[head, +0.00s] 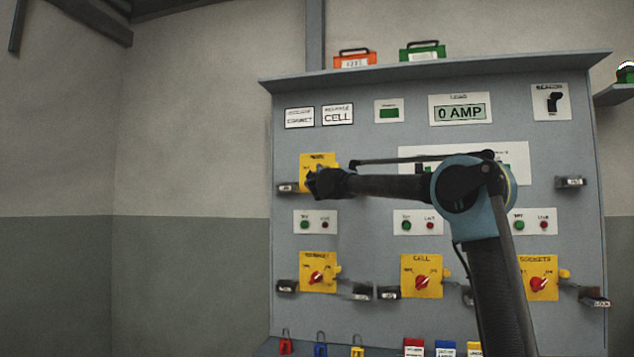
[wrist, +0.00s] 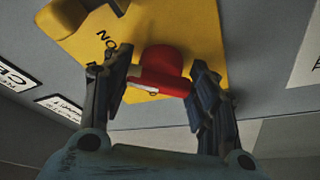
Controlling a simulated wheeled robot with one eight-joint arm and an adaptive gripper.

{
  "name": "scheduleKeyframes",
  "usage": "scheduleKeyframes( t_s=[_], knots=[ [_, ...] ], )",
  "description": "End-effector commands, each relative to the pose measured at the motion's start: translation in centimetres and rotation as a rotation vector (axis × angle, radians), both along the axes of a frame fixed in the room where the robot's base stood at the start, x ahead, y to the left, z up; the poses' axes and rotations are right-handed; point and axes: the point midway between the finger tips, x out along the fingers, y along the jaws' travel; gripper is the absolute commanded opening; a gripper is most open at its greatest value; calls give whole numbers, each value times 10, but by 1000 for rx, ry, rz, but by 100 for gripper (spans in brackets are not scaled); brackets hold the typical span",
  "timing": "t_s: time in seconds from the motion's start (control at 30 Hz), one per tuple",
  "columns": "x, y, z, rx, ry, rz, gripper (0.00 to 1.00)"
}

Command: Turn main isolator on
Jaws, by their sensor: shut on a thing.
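The upper-left yellow switch plate (head: 318,160) on the grey panel has a small label that I cannot read for certain; it appears to be the main isolator. My gripper (head: 322,183) is at this plate and hides its knob in the head view. In the wrist view the yellow plate (wrist: 205,38) bears the word ON. A red rotary knob (wrist: 162,60) with a white pointer line sits between the fingers of my gripper (wrist: 162,75), which is shut on it. The line does not clearly point at the ON mark.
The load display (head: 460,112) reads 0 AMP. Lower yellow isolators, including cell (head: 421,276) and sockets (head: 539,276), have red knobs. Dark tags (head: 287,188) hang beside the plates. The left wall side is clear.

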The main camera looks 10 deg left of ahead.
Motion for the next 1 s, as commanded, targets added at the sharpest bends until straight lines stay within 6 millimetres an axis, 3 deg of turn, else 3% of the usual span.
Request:
scheduleKeyframes(
  t_s=[0.33,0.87,0.9,0.97,1.0],
  knots=[
    [0,1,-2,136,3,1,30],
    [0,1,-1,158,3,2,30],
    [0,1,-1,158,3,2,60],
    [0,1,-1,157,3,1,74],
    [0,1,-1,157,3,1,74]
  ],
)
